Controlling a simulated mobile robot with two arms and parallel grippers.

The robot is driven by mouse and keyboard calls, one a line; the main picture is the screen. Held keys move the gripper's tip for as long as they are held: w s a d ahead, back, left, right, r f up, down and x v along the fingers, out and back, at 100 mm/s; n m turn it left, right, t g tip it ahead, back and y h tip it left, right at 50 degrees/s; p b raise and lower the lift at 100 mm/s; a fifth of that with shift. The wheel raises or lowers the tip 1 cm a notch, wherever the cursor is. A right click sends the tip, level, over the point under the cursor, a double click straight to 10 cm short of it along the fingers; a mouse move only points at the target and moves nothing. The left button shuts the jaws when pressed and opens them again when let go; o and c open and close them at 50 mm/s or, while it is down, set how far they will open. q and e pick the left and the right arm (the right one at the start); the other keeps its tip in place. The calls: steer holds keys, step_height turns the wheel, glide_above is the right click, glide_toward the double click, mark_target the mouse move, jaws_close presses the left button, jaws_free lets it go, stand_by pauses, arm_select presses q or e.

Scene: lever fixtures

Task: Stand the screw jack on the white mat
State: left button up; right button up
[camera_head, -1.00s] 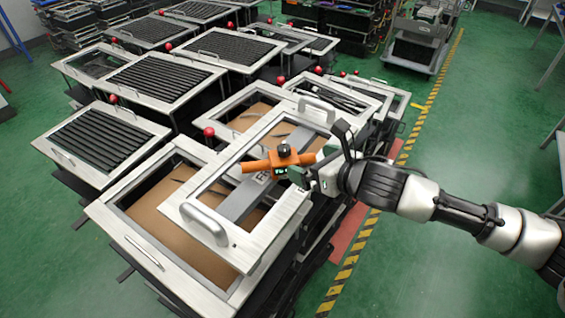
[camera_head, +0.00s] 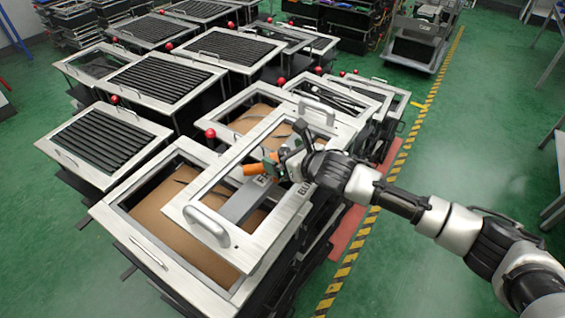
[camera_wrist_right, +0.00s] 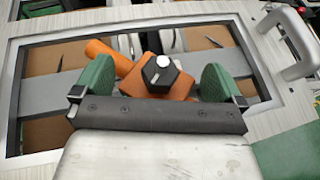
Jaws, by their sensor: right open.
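An orange lever fixture (camera_head: 257,166) with a black, white-topped knob sits on a grey crossbar in a silver frame. My right arm hides much of it in the head view. In the right wrist view its orange body (camera_wrist_right: 152,84) and knob (camera_wrist_right: 160,70) lie between my green fingertips, with an orange handle reaching up-left. My right gripper (camera_wrist_right: 157,82) is open, one finger on each side of the body; contact cannot be told. It also shows in the head view (camera_head: 283,165). I cannot make out a screw jack or a white mat. My left gripper is out of view.
The silver frame (camera_head: 262,233) has raised handles and rests over a larger open tray (camera_head: 120,222). Slatted trays (camera_head: 98,140) and red balls (camera_head: 210,133) stand left and behind. Green floor (camera_head: 460,150) is open at the right, past a yellow-black line.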

steer(key=shift+w+a+f, duration=0.15)
steer(key=shift+a, duration=0.05)
steer(key=shift+d, duration=0.1)
steer(key=shift+c, duration=0.3)
steer(key=c, duration=0.5)
steer(key=shift+c, duration=0.6)
